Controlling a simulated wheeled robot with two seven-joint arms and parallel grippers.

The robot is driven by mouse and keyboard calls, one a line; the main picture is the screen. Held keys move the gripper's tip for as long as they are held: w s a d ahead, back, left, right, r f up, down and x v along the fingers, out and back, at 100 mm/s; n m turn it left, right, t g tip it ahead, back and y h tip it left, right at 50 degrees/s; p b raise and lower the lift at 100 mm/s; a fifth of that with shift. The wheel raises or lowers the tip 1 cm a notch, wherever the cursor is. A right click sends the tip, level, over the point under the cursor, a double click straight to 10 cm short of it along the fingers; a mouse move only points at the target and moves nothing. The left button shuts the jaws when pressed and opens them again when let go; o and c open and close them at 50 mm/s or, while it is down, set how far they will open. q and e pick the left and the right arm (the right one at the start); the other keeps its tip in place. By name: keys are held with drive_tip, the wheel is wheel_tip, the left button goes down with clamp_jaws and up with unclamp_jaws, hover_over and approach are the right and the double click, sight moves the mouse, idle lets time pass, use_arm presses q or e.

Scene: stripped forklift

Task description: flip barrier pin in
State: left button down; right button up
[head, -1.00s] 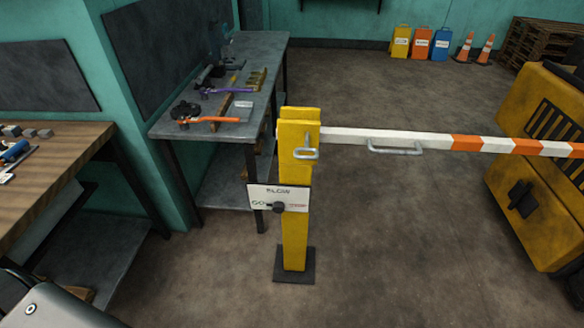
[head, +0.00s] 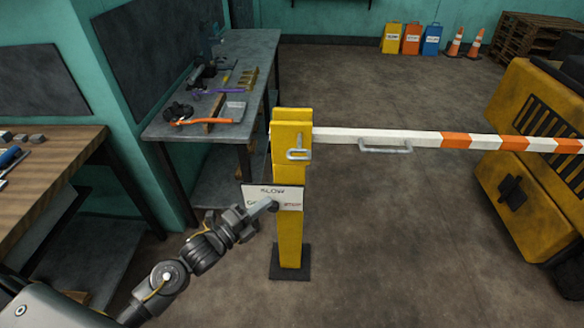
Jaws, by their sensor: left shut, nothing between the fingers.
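The yellow barrier post (head: 290,232) stands upright on a dark base plate. A white and orange barrier arm (head: 345,138) runs level from its top to the right. A grey metal pin (head: 299,154) with a bent handle sits on the front of the post near the top, at the arm's root. My right gripper is not in view.
A grey workbench (head: 185,130) with tools stands behind the post at left. A wooden bench (head: 50,155) is at the left edge. A yellow forklift body (head: 535,160) stands at right, under the barrier arm's end. The floor in front of the post is open.

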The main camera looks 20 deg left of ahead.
use_arm(q)
drive_tip(key=shift+s+d+r+m, duration=0.1)
drive_tip(key=shift+d+r+m, duration=0.1)
drive_tip(key=shift+r+m, duration=0.4)
drive_tip(key=shift+r, duration=0.15)
drive_tip(key=p, duration=0.4)
approach(306, 160)
drive_tip(key=d, duration=0.3)
drive_tip(key=w, duration=0.2)
drive_tip(key=w+a+p, duration=0.1)
drive_tip(key=shift+w, duration=0.4)
drive_tip(key=shift+w+a, duration=0.1)
drive_tip(key=shift+w, duration=0.4)
